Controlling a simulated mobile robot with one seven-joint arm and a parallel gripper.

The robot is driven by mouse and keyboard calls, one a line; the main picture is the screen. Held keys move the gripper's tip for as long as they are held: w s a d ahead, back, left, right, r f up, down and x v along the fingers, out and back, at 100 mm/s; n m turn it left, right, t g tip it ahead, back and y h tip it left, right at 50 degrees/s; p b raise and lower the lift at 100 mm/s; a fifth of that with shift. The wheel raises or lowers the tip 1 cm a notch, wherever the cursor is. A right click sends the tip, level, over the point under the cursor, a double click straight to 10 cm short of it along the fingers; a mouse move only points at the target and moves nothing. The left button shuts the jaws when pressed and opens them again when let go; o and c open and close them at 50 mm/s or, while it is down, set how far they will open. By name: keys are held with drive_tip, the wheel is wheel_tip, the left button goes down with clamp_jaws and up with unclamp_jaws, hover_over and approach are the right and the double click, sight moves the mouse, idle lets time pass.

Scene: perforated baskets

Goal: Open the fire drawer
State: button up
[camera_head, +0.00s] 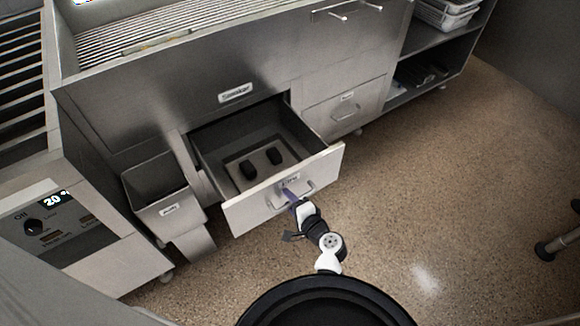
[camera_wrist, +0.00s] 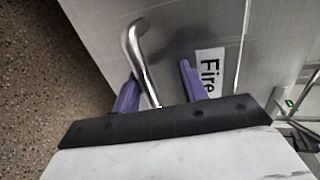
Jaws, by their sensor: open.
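The fire drawer (camera_head: 283,192) stands pulled out from the metal unit in the head view, with two dark lumps (camera_head: 261,163) inside it. Its front carries a "Fire" label (camera_wrist: 208,72) and a curved metal handle (camera_wrist: 137,48), both clear in the wrist view. My gripper (camera_head: 288,192) is at the drawer front by the handle. In the wrist view its purple fingers (camera_wrist: 158,90) are apart, with the handle bar between them. I cannot tell whether either finger touches the bar.
A narrow open bin (camera_head: 158,190) hangs left of the drawer. A shut drawer (camera_head: 345,108) with a handle is to the right, and a shelf unit (camera_head: 437,50) lies beyond it. A control panel (camera_head: 60,225) is at the left.

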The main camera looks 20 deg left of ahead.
drive_tip(key=o, duration=1.2)
drive_tip(key=shift+t+y, duration=0.3)
drive_tip(key=shift+y, duration=0.1)
drive_tip(key=r, duration=0.5)
drive_tip(key=r+p, duration=0.1)
drive_tip(key=r, duration=0.4)
drive_tip(key=w+a+r, duration=0.1)
drive_tip(key=r, duration=0.4)
drive_tip(key=shift+w, duration=0.1)
drive_tip(key=r, duration=0.3)
drive_tip(key=shift+s+d+r+p, duration=0.1)
drive_tip(key=shift+s+r+p, duration=0.05)
drive_tip(key=shift+s+p, duration=0.2)
drive_tip(key=c, duration=1.3)
drive_tip(key=shift+w+d+r, duration=0.1)
drive_tip(key=shift+r, duration=0.05)
